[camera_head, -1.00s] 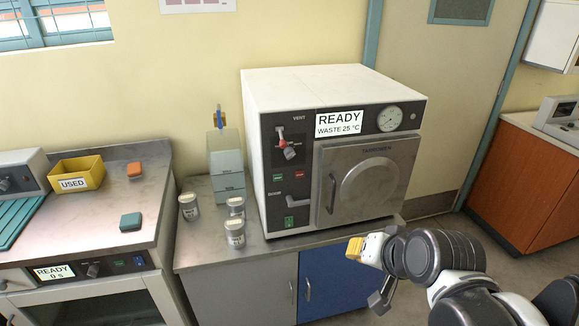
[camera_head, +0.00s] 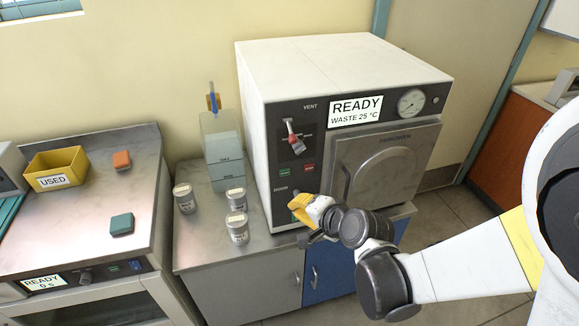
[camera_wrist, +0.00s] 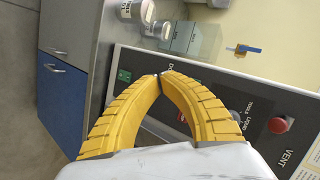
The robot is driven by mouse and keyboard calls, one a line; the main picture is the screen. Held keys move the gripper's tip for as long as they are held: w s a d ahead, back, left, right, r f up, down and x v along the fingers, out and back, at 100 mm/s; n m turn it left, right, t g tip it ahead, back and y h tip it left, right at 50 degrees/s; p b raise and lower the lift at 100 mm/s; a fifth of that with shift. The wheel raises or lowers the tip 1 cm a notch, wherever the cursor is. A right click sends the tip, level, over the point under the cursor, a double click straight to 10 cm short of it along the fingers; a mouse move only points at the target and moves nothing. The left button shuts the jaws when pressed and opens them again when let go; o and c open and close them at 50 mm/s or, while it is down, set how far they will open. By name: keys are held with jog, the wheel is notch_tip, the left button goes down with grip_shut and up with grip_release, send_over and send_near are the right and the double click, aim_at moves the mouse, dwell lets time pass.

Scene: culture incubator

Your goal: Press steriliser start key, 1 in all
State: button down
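The steriliser (camera_head: 345,85) is a white cabinet with a dark front panel, its display (camera_head: 355,111) reading READY, WASTE 25 °C. A small green key (camera_head: 279,177), which looks like the start key, sits left of a small red key (camera_head: 309,167); their lettering is too small to read. My gripper (camera_head: 298,203) is in front of the lower panel, below these keys, near the door control. Its yellow fingers meet at the tips in the wrist view (camera_wrist: 160,77), with nothing seen between those tips. The fingers hide part of the panel there; I cannot tell whether they touch it.
A red-handled vent valve (camera_head: 293,140) sticks out above the keys. The steriliser door (camera_head: 385,165) is closed, its handle near my wrist. Several lidded jars (camera_head: 237,228) and a clear tank (camera_head: 222,150) stand left on the bench. A yellow USED bin (camera_head: 56,170) is farther left.

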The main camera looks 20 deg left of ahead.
send_near(281, 180)
jog(key=shift+s+f+p+x, duration=0.1)
jog(key=shift+f+p+x, duration=0.1)
jog(key=shift+x, duration=1.2)
jog(key=shift+s+f+p+x, duration=0.1)
jog(key=shift+s+p+x, duration=0.05)
jog(key=shift+x, duration=1.2)
jog(key=shift+w, duration=0.15)
jog(key=shift+w+a, duration=0.15)
jog(key=shift+w, duration=0.1)
jog(key=shift+w+a, duration=0.2)
jog(key=shift+w, duration=0.1)
jog(key=shift+s+d, duration=0.1)
jog(key=shift+s, duration=0.05)
jog(key=shift+s+d+b, duration=0.3)
jog(key=shift+s+b, duration=0.1)
jog(key=shift+s, duration=0.1)
dwell(0.3)
